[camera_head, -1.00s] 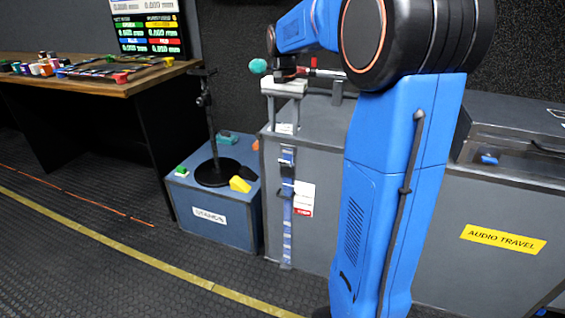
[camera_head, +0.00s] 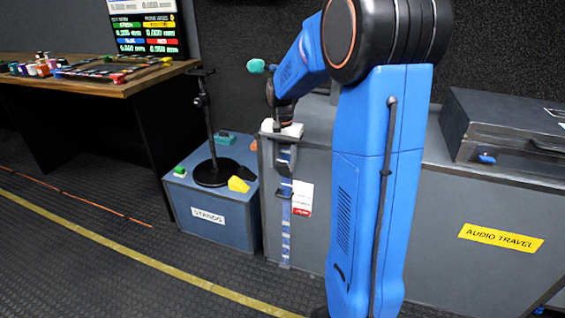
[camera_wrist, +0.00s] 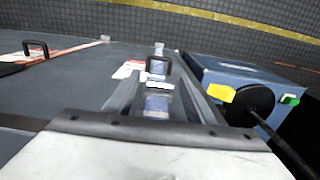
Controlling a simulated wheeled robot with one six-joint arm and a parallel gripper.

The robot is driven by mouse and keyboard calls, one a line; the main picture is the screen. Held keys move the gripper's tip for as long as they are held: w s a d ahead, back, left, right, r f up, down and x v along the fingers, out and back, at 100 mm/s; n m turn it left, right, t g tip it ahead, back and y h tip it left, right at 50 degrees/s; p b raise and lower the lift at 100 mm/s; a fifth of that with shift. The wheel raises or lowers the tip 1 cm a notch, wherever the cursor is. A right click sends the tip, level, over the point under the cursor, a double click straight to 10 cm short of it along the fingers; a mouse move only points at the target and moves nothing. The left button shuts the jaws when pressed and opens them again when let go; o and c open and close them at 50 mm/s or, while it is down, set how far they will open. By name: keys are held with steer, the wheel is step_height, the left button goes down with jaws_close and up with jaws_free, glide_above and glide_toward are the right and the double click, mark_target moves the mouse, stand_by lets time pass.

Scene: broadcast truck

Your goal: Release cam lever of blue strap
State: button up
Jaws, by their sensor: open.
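The blue strap (camera_head: 286,230) runs down the front of the grey case, near its left corner. It also shows in the wrist view (camera_wrist: 156,104), running away between my fingers. A dark cam lever and buckle (camera_head: 285,190) sits partway down the strap. In the wrist view the dark loop of the lever (camera_wrist: 159,66) stands near the fingertips. My gripper (camera_head: 282,132) is above the buckle at the case's top edge, pointing down. In the wrist view my gripper (camera_wrist: 162,72) is open and empty, one finger on either side of the strap. I cannot tell any contact.
A white and red tag (camera_head: 303,198) hangs beside the strap. The blue stands box (camera_head: 208,215) is close on the left, with a black stand (camera_head: 213,172) and a yellow piece (camera_head: 238,184) on top. A dark case (camera_head: 510,135) sits at right. The floor in front is clear.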

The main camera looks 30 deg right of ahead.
steer(key=shift+f, duration=0.1)
steer(key=c, duration=1)
steer(key=shift+w+d+g+y, duration=0.1)
steer(key=shift+d+g+y, duration=0.05)
steer(key=shift+g+y, duration=0.2)
steer(key=shift+c, duration=0.2)
steer(key=o, duration=1)
steer(key=shift+o, duration=0.2)
steer(key=shift+r, duration=0.2)
step_height(320, 180, up, 17)
steer(key=w+d, duration=0.1)
steer(key=shift+d, duration=0.15)
steer(key=shift+r, duration=0.1)
